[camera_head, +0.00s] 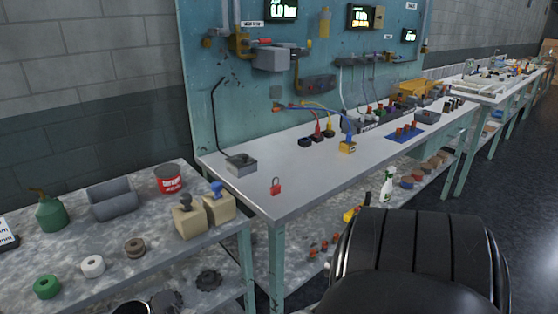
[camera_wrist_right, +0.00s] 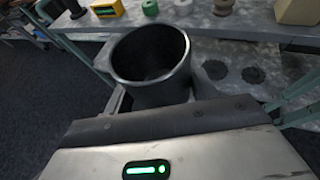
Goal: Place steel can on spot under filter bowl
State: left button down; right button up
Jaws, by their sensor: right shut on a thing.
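The steel can (camera_wrist_right: 150,88) is a dark grey, open-topped cylinder in the right wrist view, with its empty inside showing. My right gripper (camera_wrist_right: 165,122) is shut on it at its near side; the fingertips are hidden. In the head view only the can's dark rim (camera_head: 131,307) shows at the bottom edge, in front of the left shelf table. Fittings hang on the blue panel (camera_head: 230,60) above the bench; I cannot tell surely which is the filter bowl. The marked spot is not clearly visible. My left gripper is not in view.
A square grey tray (camera_head: 241,165) and a red padlock (camera_head: 276,187) sit on the main bench (camera_head: 300,180), with clear surface between. The left table (camera_head: 110,265) holds a green bottle (camera_head: 51,212), a grey bin (camera_head: 112,199), a red tin (camera_head: 169,179) and tape rolls. Gears lie on its lower shelf.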

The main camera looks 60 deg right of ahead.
aim_at(277, 145)
jog(key=z, duration=3.55)
jog(key=i, duration=3.55)
jog(key=u, duration=4.35)
jog(key=i, duration=0.75)
jog(key=u, duration=0.05)
